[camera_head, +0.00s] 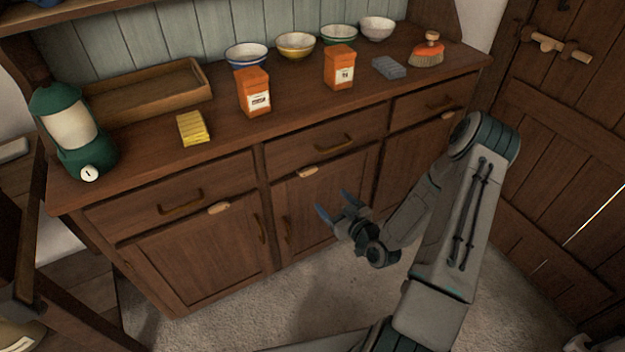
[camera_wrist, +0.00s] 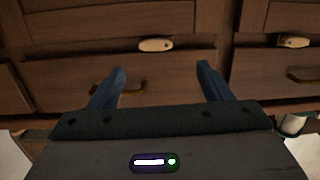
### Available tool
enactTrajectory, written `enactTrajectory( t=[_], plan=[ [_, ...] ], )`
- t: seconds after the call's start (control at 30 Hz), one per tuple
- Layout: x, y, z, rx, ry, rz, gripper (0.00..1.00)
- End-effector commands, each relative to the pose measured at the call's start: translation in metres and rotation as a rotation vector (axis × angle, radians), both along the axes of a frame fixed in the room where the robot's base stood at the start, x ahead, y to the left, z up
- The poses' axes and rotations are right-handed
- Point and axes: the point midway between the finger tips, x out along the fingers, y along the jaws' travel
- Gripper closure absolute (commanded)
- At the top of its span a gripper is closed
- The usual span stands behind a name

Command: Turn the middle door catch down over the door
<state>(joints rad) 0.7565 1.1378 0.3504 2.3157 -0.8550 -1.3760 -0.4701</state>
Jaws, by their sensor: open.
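The middle door catch (camera_head: 308,171) is a small pale wooden bar. It lies about level on the rail between the middle drawer and the middle door (camera_head: 325,205). In the wrist view, which is upside down, the catch (camera_wrist: 155,44) shows beyond the fingers, roughly centred between them. My gripper (camera_head: 333,203) is open and empty, its blue fingertips in front of the middle door, below the catch in the head view. It also shows in the wrist view (camera_wrist: 160,68). The fingers look apart from the catch; the exact gap cannot be told.
Similar catches sit at the left (camera_head: 219,208) and right (camera_head: 448,115). The middle drawer handle (camera_head: 335,144) sticks out above the catch. The floor in front is clear.

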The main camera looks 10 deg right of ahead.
Motion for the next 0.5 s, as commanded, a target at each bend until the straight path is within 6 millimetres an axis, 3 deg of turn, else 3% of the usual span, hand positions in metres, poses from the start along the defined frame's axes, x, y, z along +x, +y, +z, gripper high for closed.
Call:
enactTrajectory(
  t=[0.27,0.5],
  plan=[
    [-0.004,-0.003,-0.005,0.084,-0.098,-0.052,0.27],
    [0.029,0.008,-0.003,0.084,-0.103,-0.05,0.27]
  ],
)
